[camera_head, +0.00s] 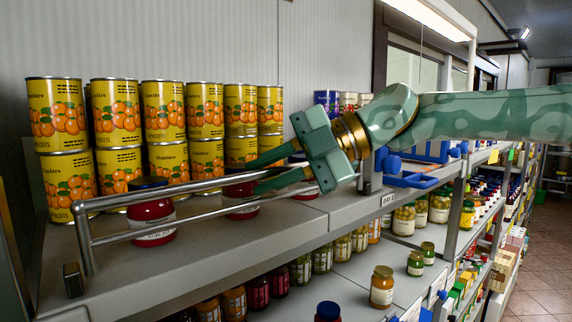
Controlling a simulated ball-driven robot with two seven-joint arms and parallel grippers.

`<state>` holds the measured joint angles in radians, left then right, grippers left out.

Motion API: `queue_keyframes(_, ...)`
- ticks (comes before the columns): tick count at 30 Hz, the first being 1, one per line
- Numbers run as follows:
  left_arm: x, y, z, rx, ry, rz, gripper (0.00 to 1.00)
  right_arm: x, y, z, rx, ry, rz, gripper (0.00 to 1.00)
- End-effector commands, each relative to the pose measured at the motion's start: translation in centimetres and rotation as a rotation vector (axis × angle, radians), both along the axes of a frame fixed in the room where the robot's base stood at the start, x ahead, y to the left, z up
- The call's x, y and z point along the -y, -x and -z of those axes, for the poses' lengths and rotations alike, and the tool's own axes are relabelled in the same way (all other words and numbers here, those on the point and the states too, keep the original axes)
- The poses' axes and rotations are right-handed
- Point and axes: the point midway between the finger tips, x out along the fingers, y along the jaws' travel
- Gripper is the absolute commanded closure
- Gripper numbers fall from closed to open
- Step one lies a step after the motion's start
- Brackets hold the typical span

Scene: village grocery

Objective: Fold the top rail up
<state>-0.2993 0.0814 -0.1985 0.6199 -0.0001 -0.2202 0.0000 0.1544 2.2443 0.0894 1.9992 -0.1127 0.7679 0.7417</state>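The top rail (160,193) is a metal guard of two bars joined by an end post, along the front edge of the top shelf. It stands up from the shelf edge at its near left end, by a dark bracket (73,280). My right gripper (252,178) reaches in from the right. Its two green fingers are apart, one above and one below the rail's upper bar, with a gap visible around the bar. Whether a finger touches the bar I cannot tell. The rail's far end is partly hidden behind my gripper. My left gripper is out of view.
Stacked yellow apricot cans (118,112) fill the back of the top shelf (200,245). Red jars (151,212) stand just behind the rail. Lower shelves hold several jars (382,287). Blue baskets (408,180) sit farther along; the tiled aisle (540,250) is clear at right.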

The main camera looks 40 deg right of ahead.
Motion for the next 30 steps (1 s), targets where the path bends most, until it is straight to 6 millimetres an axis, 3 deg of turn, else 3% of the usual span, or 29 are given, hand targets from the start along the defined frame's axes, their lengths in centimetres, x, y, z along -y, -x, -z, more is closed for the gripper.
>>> queue_keyframes(8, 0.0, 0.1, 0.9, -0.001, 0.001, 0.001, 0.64, 1.5, 1.0, -0.7, 0.006, -0.001, 0.002, 0.78)
queue_keyframes(21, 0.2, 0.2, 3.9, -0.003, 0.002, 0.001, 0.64, 10.0, 6.8, -5.1, 0.005, 0.0, 0.004, 0.78)
queue_keyframes(30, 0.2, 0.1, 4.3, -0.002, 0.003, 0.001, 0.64, 12.3, 8.5, -6.5, 0.001, -0.001, 0.0, 0.78)
